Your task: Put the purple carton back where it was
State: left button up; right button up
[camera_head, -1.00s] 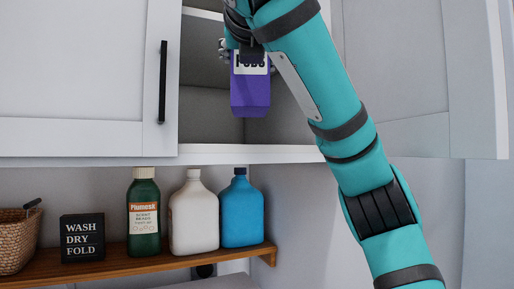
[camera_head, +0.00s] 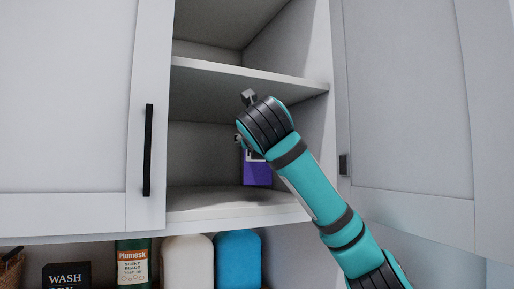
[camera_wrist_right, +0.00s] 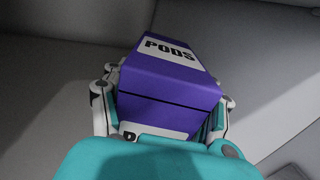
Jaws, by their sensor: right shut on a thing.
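The purple carton (camera_head: 257,172) is inside the open wall cabinet, at the bottom compartment, mostly hidden behind my right arm in the head view. Its lower end is near the cabinet floor (camera_head: 222,203); I cannot tell whether it touches. In the wrist view the carton (camera_wrist_right: 170,80) shows a white "PODS" label and sits between the fingers of my right gripper (camera_wrist_right: 165,105), which is shut on it. The right gripper (camera_head: 243,140) is partly hidden by its own wrist in the head view. My left gripper is not in view.
A middle shelf (camera_head: 225,78) is above my right wrist. The left cabinet door (camera_head: 70,110) is shut, and the right door (camera_head: 410,110) stands open. Below, a green bottle (camera_head: 132,266), a white bottle (camera_head: 187,264) and a blue bottle (camera_head: 238,262) stand in a row.

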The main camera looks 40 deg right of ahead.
aim_at(255, 172)
jog(key=shift+r, duration=0.1)
jog(key=shift+f, duration=0.3)
notch_tip(255, 172, down, 2)
jog(key=shift+w+f+p, duration=0.15)
jog(key=shift+f+p, duration=0.05)
jog(key=shift+p, duration=0.25)
jog(key=shift+d+f, duration=0.15)
jog(key=shift+f, duration=0.3)
jog(key=o, duration=1.2)
jog(key=shift+a, duration=0.2)
jog(key=o, duration=0.3)
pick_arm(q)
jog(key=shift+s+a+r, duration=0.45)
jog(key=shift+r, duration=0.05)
pick_arm(e)
jog(key=shift+d, duration=0.1)
